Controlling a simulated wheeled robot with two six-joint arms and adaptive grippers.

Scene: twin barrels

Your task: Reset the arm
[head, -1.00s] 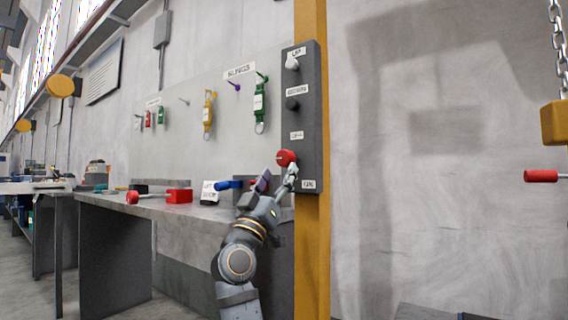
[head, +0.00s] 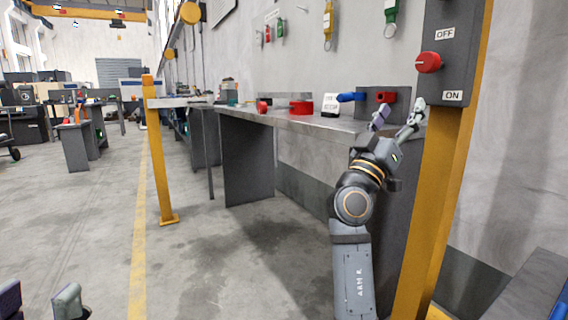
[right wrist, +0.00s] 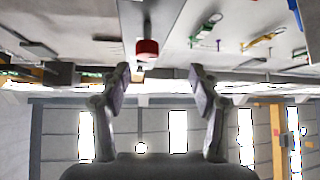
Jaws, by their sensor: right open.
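My right gripper (head: 398,114) is open and empty in the head view, beside the yellow post and below the red knob (head: 428,62). The knob sits on the dark control panel (head: 450,75) between the OFF and ON labels, apart from the fingertips. In the right wrist view the same gripper (right wrist: 160,82) has its two fingers spread with nothing between them; a red round thing (right wrist: 147,48) shows beyond them. My left gripper (head: 40,298) shows only its two spread fingertips at the bottom left of the head view, with nothing visible between them.
A workbench (head: 245,115) with a red block (head: 301,108), a small sign (head: 330,104) and a blue-handled item (head: 350,97) stands behind my right arm. The yellow post (head: 432,200) is close to that arm. Open floor (head: 90,220) lies to the left.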

